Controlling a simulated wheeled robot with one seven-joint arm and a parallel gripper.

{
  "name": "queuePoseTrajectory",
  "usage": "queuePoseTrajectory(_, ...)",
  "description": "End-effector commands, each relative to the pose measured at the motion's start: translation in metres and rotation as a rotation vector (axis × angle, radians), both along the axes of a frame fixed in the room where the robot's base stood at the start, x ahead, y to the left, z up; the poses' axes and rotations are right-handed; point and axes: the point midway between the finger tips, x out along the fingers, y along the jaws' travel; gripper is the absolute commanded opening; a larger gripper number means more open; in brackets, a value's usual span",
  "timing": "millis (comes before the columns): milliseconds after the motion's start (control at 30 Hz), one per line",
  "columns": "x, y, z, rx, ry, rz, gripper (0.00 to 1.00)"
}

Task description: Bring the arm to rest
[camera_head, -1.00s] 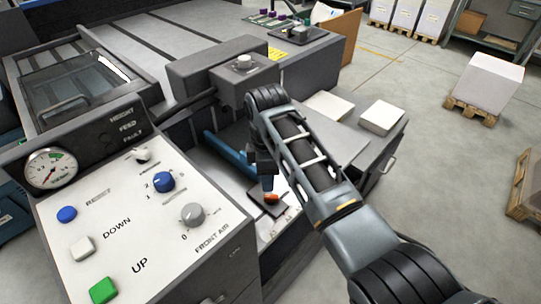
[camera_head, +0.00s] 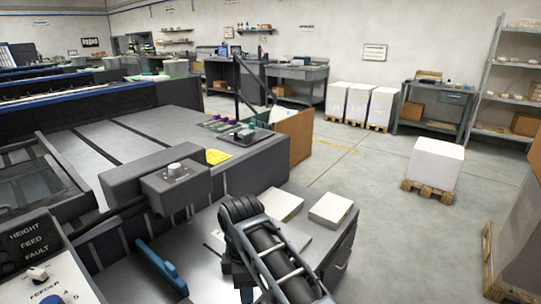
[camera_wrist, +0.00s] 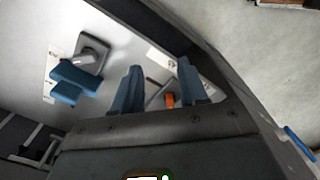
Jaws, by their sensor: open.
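My arm (camera_head: 268,250) reaches over the grey machine's lower deck in the head view. A small orange piece (camera_wrist: 170,100) shows in that gap, beyond the fingertips, next to a grey part on the pale surface. I see nothing held between the fingers.
The machine's grey block with a knob (camera_head: 172,172) stands close left of my arm. A blue bar (camera_head: 162,268) lies below it. A pallet with a white stack (camera_head: 436,164) stands on open floor.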

Motion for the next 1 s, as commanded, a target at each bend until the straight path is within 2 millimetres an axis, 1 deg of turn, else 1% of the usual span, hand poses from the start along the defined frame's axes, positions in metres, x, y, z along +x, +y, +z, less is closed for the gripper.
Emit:
queuePoseTrajectory(33, -0.004, 0.000, -0.007, 0.006, -0.002, -0.007, 0.43)
queuePoseTrajectory(333, -0.017, -0.004, -0.036, 0.058, -0.037, -0.069, 0.43)
queuePoseTrajectory(567, -0.039, -0.010, -0.071, 0.122, -0.079, -0.150, 0.43)
queuePoseTrajectory(667, -0.053, -0.015, -0.089, 0.161, -0.103, -0.203, 0.43)
queuePoseTrajectory(767, -0.073, -0.022, -0.111, 0.212, -0.134, -0.277, 0.43)
queuePoseTrajectory(800, -0.083, -0.026, -0.120, 0.236, -0.148, -0.314, 0.43)
queuePoseTrajectory(900, -0.109, -0.037, -0.139, 0.302, -0.193, -0.413, 0.43)
queuePoseTrajectory(1000, -0.135, -0.051, -0.153, 0.364, -0.237, -0.515, 0.43)
